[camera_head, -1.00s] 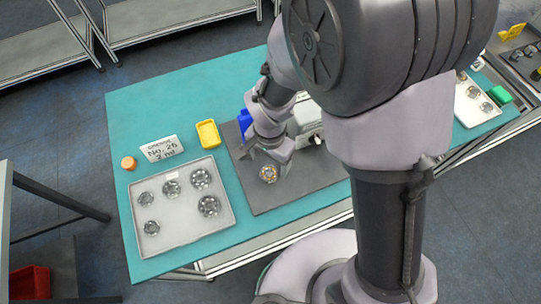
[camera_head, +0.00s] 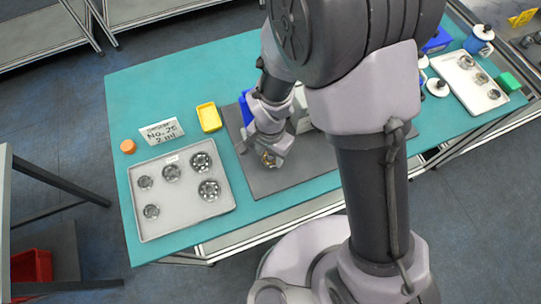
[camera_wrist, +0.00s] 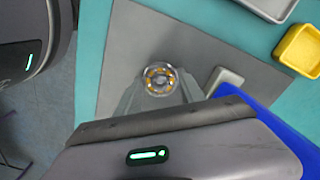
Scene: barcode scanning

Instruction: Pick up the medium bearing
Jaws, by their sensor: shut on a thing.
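The medium bearing, a round metal ring with yellow-orange balls, is at my gripper (camera_head: 270,158) over the dark grey mat (camera_head: 290,182). In the wrist view the bearing (camera_wrist: 160,79) sits between the two fingertips of my gripper (camera_wrist: 160,85), which are shut on it from both sides. In the head view the bearing (camera_head: 268,161) is partly hidden by the fingers. I cannot tell whether it touches the mat or is just above it.
A grey tray (camera_head: 180,222) with several bearings lies at the left. A yellow bin (camera_head: 209,117), a paper sign (camera_head: 161,131) and an orange cylinder (camera_head: 128,146) stand behind it. Another tray (camera_head: 487,104) with bearings is at the right. Blue parts stand behind my gripper.

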